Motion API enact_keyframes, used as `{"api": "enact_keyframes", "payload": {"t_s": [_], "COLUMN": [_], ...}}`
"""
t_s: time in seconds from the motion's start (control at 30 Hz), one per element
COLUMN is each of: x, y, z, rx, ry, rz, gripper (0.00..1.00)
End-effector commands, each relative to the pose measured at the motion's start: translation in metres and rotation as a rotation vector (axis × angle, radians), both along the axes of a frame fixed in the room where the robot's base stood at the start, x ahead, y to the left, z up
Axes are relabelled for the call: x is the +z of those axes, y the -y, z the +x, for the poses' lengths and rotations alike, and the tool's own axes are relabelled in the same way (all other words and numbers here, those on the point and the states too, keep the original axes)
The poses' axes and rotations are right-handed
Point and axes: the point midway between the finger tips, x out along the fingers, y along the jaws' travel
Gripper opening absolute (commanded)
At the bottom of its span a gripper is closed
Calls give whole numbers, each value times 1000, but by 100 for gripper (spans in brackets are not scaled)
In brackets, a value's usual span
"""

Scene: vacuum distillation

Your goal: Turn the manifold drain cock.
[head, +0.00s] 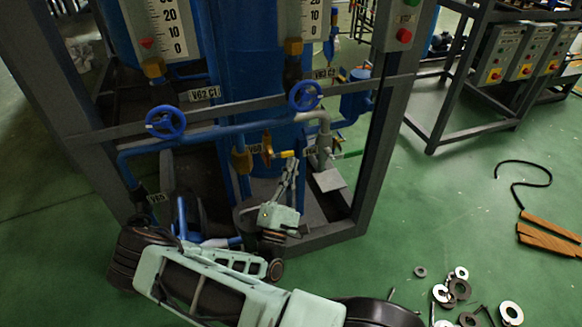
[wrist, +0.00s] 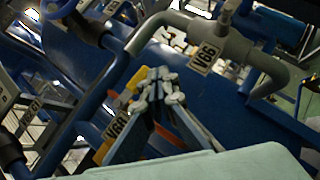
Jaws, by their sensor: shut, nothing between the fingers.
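Two lever cocks sit low on the pipes inside the frame. The pictures do not clearly show which is the manifold drain cock. My gripper (head: 292,166) points upward just below the yellow lever, fingers together and empty. In the wrist view, my closed fingertips (wrist: 158,78) overlap the area beside the yellow lever (wrist: 134,80), near a V60-like tag (wrist: 115,130). I cannot tell whether they touch it. The V66 tag (wrist: 205,56) hangs on the grey pipe.
Blue handwheels (head: 165,122) and (head: 305,96) stand above on the blue pipe. Dark frame posts (head: 376,150) and a lower rail (head: 330,232) bound the space around my arm. Loose washers (head: 459,290) and wooden pieces (head: 548,238) lie on the green floor at right.

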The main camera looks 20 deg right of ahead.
Motion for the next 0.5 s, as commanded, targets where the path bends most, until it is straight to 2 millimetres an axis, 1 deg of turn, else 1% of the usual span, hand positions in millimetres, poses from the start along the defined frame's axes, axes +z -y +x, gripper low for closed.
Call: {"api": "enact_keyframes", "payload": {"t_s": [0.17,0.4,0.5], "x": [-9,-30,-35], "y": [-9,-28,-34], "z": [-11,-40,-47], "rx": [3,2,3], "ry": [-2,-2,-2], "rz": [-1,0,-1], "gripper": [0,0,0]}}
